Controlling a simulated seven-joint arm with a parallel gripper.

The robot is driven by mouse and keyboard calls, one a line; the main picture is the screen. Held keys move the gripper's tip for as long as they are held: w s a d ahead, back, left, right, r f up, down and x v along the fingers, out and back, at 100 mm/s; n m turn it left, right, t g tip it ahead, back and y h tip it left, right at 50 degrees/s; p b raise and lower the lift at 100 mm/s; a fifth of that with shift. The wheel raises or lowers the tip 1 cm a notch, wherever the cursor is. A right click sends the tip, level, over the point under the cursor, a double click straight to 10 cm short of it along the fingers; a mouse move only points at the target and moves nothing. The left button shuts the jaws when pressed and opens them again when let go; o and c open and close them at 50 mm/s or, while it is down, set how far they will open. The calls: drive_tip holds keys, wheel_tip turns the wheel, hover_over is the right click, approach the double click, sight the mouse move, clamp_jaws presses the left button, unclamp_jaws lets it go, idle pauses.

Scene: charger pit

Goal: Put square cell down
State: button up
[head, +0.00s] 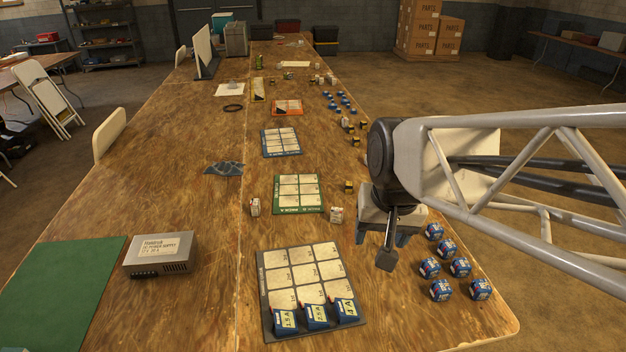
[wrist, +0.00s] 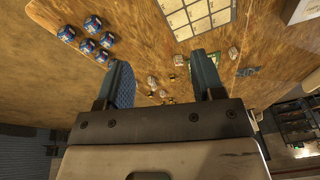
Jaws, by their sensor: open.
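My gripper (head: 384,238) is open, with nothing seen between its blue-padded fingers. It hangs above the table, right of the grey grid tray (head: 265,295) and beyond the loose blue cells. In the wrist view my gripper (wrist: 163,78) shows its two fingers apart. The tray has a grid of pale squares. Three blue cells with pale labels (head: 317,316) sit in its nearest row. Several blue cells (head: 441,290) stand loose on the right of the table; they also show at upper left in the wrist view (wrist: 87,40). I cannot tell which one is the square cell.
A green grid tray (head: 297,209) and a blue one (head: 281,154) lie farther up the table. Small pale blocks (head: 336,214) stand near the green tray. A grey power supply box (head: 160,255) and a green mat (head: 55,285) are at left. Bare table separates box and tray.

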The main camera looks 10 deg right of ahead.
drive_tip(key=w+f+m+y, duration=0.15)
drive_tip(key=w+m, duration=0.35)
drive_tip(key=w, duration=0.9)
drive_tip(key=m+g+y, duration=0.1)
drive_tip(key=m, duration=1.3)
hover_over(337, 210)
drive_tip(key=s+d, duration=0.1)
drive_tip(key=s, duration=0.1)
drive_tip(key=f, duration=2.7)
drive_tip(key=shift+w+d+f, duration=0.1)
drive_tip(key=shift+w+d, duration=0.05)
drive_tip(key=shift+w, duration=0.05)
drive_tip(key=shift+w+d+f+m, duration=0.15)
drive_tip(key=shift+w+f+m, duration=0.2)
drive_tip(key=shift+f+m, duration=0.2)
drive_tip(key=shift+f, duration=0.1)
drive_tip(key=shift+x, duration=1.2)
drive_tip(key=shift+f, duration=0.1)
drive_tip(key=shift+x, duration=2.55)
